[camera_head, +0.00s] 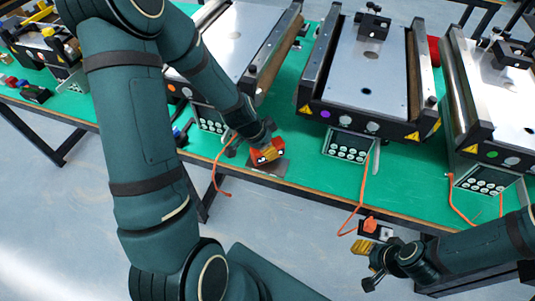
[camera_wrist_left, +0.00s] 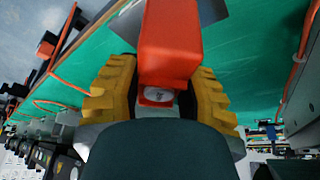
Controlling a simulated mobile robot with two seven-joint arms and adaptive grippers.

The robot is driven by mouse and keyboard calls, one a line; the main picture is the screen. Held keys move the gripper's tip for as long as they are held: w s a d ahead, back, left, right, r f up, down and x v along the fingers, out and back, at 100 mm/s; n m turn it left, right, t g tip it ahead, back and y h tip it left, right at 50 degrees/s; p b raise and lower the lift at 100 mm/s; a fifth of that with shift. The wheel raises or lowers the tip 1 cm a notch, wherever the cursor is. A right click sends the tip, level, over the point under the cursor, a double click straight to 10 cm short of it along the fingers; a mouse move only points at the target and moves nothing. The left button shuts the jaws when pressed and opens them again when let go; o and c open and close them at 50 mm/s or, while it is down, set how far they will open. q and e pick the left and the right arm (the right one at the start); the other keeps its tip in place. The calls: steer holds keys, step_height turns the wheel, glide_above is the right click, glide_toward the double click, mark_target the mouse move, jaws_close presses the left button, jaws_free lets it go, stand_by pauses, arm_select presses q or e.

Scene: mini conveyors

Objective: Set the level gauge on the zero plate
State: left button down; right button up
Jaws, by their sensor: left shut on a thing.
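The level gauge (camera_head: 266,154) is an orange-red block with a small round white dial. My left gripper (camera_wrist_left: 163,95) is shut on it, its yellow ridged fingers on either side in the left wrist view, where the gauge (camera_wrist_left: 170,40) also shows. The zero plate (camera_head: 268,168) is a flat dark grey square near the table's front edge. The gauge is over or at the plate's back part; I cannot tell whether they touch. The plate also shows behind the gauge in the wrist view (camera_wrist_left: 128,24). My right gripper (camera_head: 366,265) looks open and empty, in front of the table.
Mini conveyors (camera_head: 365,75) stand on the green table (camera_head: 300,165) behind and to the right of the plate. An orange cable (camera_head: 216,175) hangs over the edge left of the plate. An orange plug (camera_head: 370,226) sits at a dark socket box below the table's edge.

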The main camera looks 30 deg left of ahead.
arm_select(q)
steer(key=shift+f+b, duration=0.35)
steer(key=shift+f, duration=1.2)
steer(key=shift+f, duration=0.1)
steer(key=c, duration=0.6)
jaws_free()
steer(key=shift+a+r, duration=0.1)
steer(key=shift+r, duration=0.35)
steer(key=p+v, duration=0.3)
steer(key=v, duration=0.8)
steer(key=shift+s+r, duration=0.15)
steer(key=shift+r, duration=0.05)
